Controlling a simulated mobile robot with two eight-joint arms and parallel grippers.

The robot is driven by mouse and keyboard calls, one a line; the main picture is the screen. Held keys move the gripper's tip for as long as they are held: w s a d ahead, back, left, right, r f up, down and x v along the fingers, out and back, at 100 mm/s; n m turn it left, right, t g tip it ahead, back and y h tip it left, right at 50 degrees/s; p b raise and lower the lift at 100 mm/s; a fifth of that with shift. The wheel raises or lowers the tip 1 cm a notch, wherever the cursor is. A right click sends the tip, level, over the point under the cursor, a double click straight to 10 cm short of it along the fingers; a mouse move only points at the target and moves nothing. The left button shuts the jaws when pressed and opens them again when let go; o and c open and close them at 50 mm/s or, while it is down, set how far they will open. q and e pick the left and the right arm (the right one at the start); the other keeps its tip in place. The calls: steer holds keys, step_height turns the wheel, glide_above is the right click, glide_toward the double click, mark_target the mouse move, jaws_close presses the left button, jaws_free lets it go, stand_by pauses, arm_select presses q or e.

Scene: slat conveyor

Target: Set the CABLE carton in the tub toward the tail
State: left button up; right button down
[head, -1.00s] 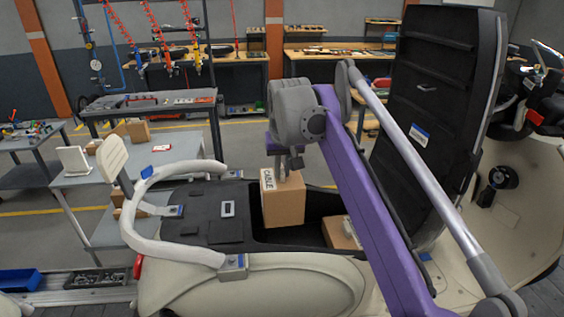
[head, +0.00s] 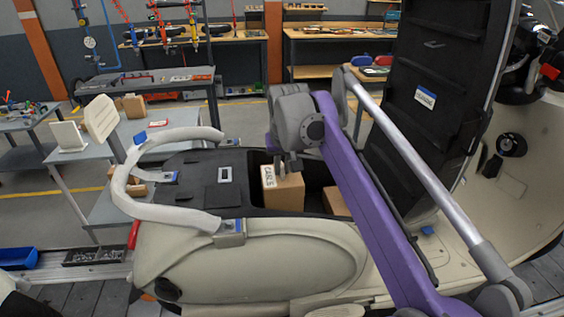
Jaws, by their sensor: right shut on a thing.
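The CABLE carton (head: 286,194) is a brown box with a white label reading CABLE. It is upright in the tail-side, left part of the black tub (head: 317,176) in the cream scooter body. Its lower part is hidden behind the tub's near rim, so I cannot tell whether it touches the floor. My right gripper (head: 289,165) is shut on the carton's top from above. A second brown carton (head: 336,202) sits in the tub to the right, partly hidden by my purple arm. My left gripper is not in view.
A cream grab rail (head: 126,178) curves around the tail at the left. The raised black seat lid (head: 425,130) stands at the right of the tub. A grey table (head: 75,155) with cartons is behind the tail. A blue bin (head: 18,257) is at the lower left.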

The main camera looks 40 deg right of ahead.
mark_target(283, 182)
steer(key=shift+f+b, duration=0.95)
steer(key=shift+f, duration=1.35)
steer(key=shift+s+a, duration=0.15)
steer(key=shift+s, duration=0.15)
steer(key=shift+f, duration=0.55)
steer(key=c, duration=0.8)
jaws_free()
steer(key=p+v, duration=0.1)
steer(key=v, duration=0.9)
steer(key=shift+s+r, duration=0.2)
steer(key=shift+r, duration=0.15)
